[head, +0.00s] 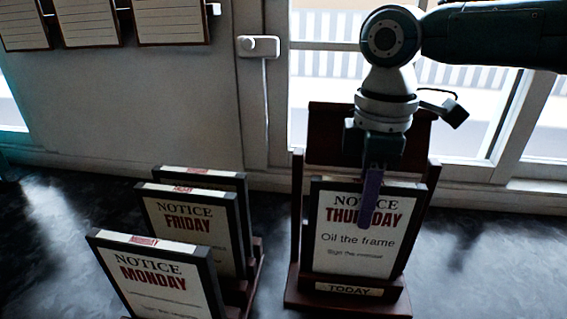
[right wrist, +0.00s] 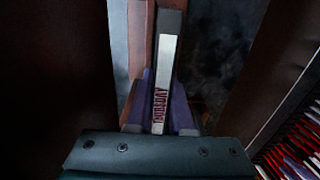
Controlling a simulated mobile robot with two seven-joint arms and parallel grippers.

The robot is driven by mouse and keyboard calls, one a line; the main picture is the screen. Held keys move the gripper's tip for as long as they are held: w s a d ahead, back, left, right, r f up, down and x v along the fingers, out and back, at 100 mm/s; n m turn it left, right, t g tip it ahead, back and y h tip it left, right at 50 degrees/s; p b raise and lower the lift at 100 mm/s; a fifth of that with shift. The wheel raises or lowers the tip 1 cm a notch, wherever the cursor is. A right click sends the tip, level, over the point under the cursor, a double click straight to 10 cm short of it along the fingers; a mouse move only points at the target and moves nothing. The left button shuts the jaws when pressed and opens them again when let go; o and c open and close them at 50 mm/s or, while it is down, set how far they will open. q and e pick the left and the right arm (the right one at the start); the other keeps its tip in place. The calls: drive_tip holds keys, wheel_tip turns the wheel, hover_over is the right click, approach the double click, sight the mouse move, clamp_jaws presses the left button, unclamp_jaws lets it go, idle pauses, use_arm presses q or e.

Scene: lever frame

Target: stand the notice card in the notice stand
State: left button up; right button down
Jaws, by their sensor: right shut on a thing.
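The notice card (head: 342,240) reads "NOTICE THURSDAY, Oil the frame" and has a dark frame. It stands in the dark red wooden notice stand (head: 297,215), just behind the "TODAY" plate (head: 349,289). My right gripper (head: 371,205) comes down from above and is shut on the card's top edge, one purple finger in front of the card's face. In the right wrist view the card's labelled top edge (right wrist: 160,90) lies between the purple fingers (right wrist: 161,112). The card's lower edge is hidden behind the plate. My left gripper is not in view.
A rack at the left holds more cards: Monday (head: 155,280), Friday (head: 190,225) and another behind. Lined sheets (head: 85,22) hang on the wall. A window (head: 325,90) is behind the stand. Dark counter (head: 480,270) is clear at the right.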

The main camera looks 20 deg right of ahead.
drive_tip(key=shift+f+b, duration=0.35)
drive_tip(key=shift+f, duration=0.3)
drive_tip(key=c, duration=0.7)
unclamp_jaws()
wheel_tip(320, 180, up, 9)
drive_tip(key=shift+f+b, duration=0.1)
drive_tip(key=shift+b, duration=1.05)
drive_tip(key=shift+r, duration=0.6)
